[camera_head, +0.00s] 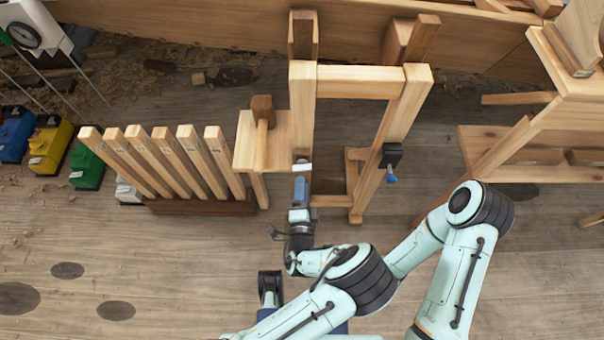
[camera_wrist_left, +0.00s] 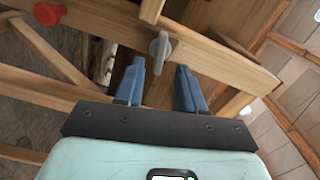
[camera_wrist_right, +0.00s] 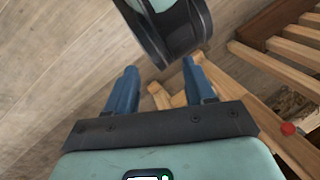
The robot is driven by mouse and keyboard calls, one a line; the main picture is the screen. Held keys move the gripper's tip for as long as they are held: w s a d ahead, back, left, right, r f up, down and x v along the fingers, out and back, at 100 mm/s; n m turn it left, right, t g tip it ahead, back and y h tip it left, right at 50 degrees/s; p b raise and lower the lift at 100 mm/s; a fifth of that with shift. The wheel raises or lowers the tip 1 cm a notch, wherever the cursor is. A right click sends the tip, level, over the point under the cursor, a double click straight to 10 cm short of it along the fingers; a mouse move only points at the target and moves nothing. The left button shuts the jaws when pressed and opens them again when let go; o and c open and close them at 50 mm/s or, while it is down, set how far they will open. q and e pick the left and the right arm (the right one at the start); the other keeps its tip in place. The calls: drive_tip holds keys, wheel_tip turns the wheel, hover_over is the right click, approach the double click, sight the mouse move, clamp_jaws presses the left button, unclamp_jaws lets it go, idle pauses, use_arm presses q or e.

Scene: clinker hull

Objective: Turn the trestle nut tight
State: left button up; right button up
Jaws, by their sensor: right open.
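The wooden trestle frame (camera_head: 362,84) stands at the middle of the head view. My left gripper (camera_head: 301,178) is at its near left leg. In the left wrist view, a grey winged nut (camera_wrist_left: 160,48) sits on a wooden rail, ahead of and between the fingertips of my left gripper (camera_wrist_left: 160,70). The fingers are apart and empty; I cannot tell how near the nut is. The nut cannot be made out in the head view. My right gripper (camera_wrist_right: 160,78) is open and empty in its wrist view, with an arm link of mine close in front.
A black clamp with a blue knob (camera_head: 391,166) is on the trestle's right leg. A row of upright slats (camera_head: 165,160) stands left, and a wooden bench (camera_head: 530,150) right. A red knob (camera_wrist_left: 48,13) shows in the left wrist view. Floor in front is mostly clear.

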use_arm(q)
drive_tip(key=s, duration=0.8)
drive_tip(key=shift+p, duration=0.35)
use_arm(e)
drive_tip(key=shift+s+a+r, duration=0.3)
drive_tip(key=shift+s+r, duration=0.2)
drive_tip(key=shift+s, duration=0.2)
use_arm(q)
drive_tip(key=shift+w, duration=0.1)
